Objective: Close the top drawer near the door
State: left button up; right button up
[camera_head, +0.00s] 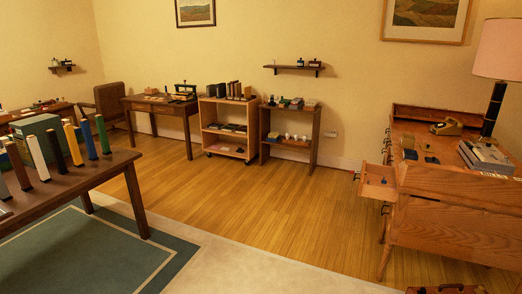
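An open drawer (378,182) sticks out to the left from the upper part of the wooden desk (455,215) at the right. Its inside shows, with small dark items in it, and a dark pull is on its front. Other drawer fronts with dark pulls line the same side of the desk, seen nearly edge-on. No door is in view. Neither of my grippers is in view.
Low shelves (290,135) line the back wall. The wooden floor (290,205) between is clear. A dark object (447,289) is cut off at the bottom edge.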

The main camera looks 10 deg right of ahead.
aim_at(377, 190)
jog(key=i+z, duration=0.1)
jog(key=i, duration=0.45)
jog(key=i+j, duration=0.15)
jog(key=i, duration=0.4)
jog(key=i+j+z, duration=0.15)
jog(key=i, duration=0.35)
jog(key=i+j, duration=0.1)
jog(key=i, duration=0.45)
jog(key=i+j+z, duration=0.15)
jog(key=i+z, duration=0.35)
jog(key=i+j+z, duration=0.35)
jog(key=z, duration=0.15)
jog(key=i+j+z, duration=0.3)
jog(key=j+z, duration=0.2)
jog(key=i+j+z, duration=0.25)
jog(key=j+z, duration=0.4)
jog(key=j, duration=0.2)
jog(key=i+j+z, duration=0.1)
jog(key=j, duration=0.3)
